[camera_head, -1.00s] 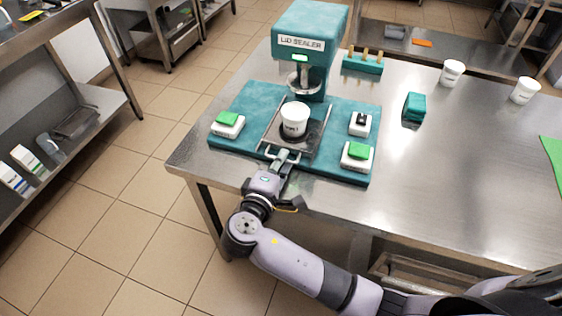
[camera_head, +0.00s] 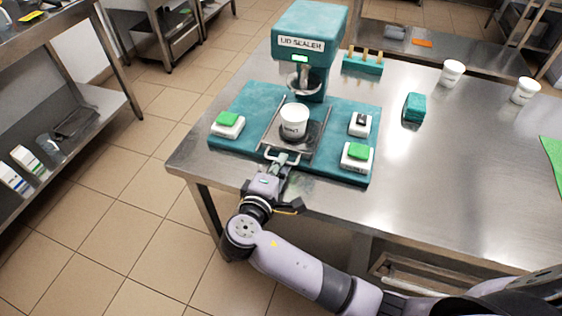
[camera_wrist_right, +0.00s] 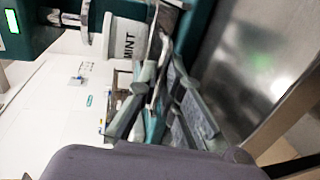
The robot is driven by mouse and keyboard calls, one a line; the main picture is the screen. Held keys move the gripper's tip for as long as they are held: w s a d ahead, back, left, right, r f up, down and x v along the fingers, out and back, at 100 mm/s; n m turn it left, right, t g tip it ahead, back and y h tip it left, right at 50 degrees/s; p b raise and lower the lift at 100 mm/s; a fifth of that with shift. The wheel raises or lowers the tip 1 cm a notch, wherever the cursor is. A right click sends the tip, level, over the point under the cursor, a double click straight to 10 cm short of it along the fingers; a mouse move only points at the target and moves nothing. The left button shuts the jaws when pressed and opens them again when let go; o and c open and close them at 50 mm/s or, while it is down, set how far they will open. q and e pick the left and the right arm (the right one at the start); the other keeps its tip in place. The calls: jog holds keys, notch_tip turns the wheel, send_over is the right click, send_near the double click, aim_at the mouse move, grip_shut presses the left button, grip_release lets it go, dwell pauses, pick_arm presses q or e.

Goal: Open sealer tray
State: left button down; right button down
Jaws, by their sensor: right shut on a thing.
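The teal lid sealer (camera_head: 308,35) stands on a teal base on the steel table. Its tray (camera_head: 322,141) is a dark sliding plate between rails, with a white cup (camera_head: 294,121) standing upright on it. The tray's handle (camera_head: 269,151) is a metal bar at the front edge of the base. My right gripper (camera_head: 283,160) is shut on this handle. In the right wrist view the gripper's fingers (camera_wrist_right: 155,95) are close up, and the cup (camera_wrist_right: 124,42) labelled MINT is just beyond them. My left gripper is not in view.
Green-topped white buttons (camera_head: 228,123) (camera_head: 358,153) and a black switch (camera_head: 360,121) sit on the base. A teal sponge (camera_head: 414,107), two white cups (camera_head: 452,72) (camera_head: 525,90) and a teal rack (camera_head: 363,63) stand to the right and behind.

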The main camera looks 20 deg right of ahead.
jog(key=v, duration=0.2)
jog(key=p+v, duration=0.1)
jog(key=shift+s+a+f, duration=0.2)
jog(key=shift+f, duration=0.1)
jog(key=c, duration=1.8)
grip_release()
jog(key=shift+w, duration=0.1)
jog(key=shift+o, duration=0.2)
jog(key=v, duration=1.2)
jog(key=shift+d, duration=0.1)
